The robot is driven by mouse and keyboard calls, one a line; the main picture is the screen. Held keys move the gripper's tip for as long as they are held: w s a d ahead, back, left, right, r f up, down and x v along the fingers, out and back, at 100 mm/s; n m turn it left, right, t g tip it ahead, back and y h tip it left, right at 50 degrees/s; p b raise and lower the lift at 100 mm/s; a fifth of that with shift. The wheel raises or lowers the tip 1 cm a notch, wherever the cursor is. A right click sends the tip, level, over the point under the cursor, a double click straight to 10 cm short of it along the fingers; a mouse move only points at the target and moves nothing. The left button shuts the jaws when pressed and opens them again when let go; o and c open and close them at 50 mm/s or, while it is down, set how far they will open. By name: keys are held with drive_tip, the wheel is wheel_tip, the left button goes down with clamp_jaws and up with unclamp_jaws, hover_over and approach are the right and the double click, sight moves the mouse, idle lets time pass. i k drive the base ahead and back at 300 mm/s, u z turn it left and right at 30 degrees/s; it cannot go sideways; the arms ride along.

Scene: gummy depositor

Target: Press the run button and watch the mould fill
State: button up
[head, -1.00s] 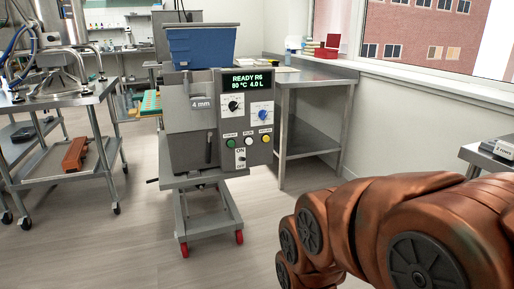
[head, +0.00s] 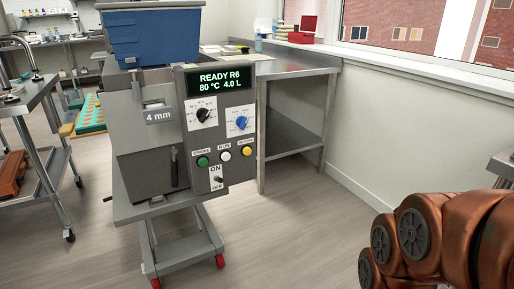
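The grey depositor (head: 140,150) stands left of centre on a wheeled stand. Its display (head: 220,80) reads "READY R6 80 °C 4.0 L". Below two dials, the panel has a green button (head: 202,161), a white button (head: 225,155) and a yellow button (head: 247,151). Their small labels are too blurred to tell which is run. An ON/OFF switch (head: 217,179) sits below them. A green tray with an orange edge (head: 91,117), perhaps the mould, shows partly behind the machine's left side; its contents are unclear. My copper arm shows at lower right, but my gripper is out of view.
A blue hopper (head: 155,35) tops the machine. A steel table (head: 300,66) stands behind it on the right, along the window wall. A steel cart (head: 40,90) stands at the left. Open floor (head: 290,235) lies right of the machine's stand.

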sight(226, 156)
drive_tip(key=i, duration=0.7)
drive_tip(key=u, duration=0.55)
drive_tip(key=i, duration=0.45)
drive_tip(key=u, duration=0.4)
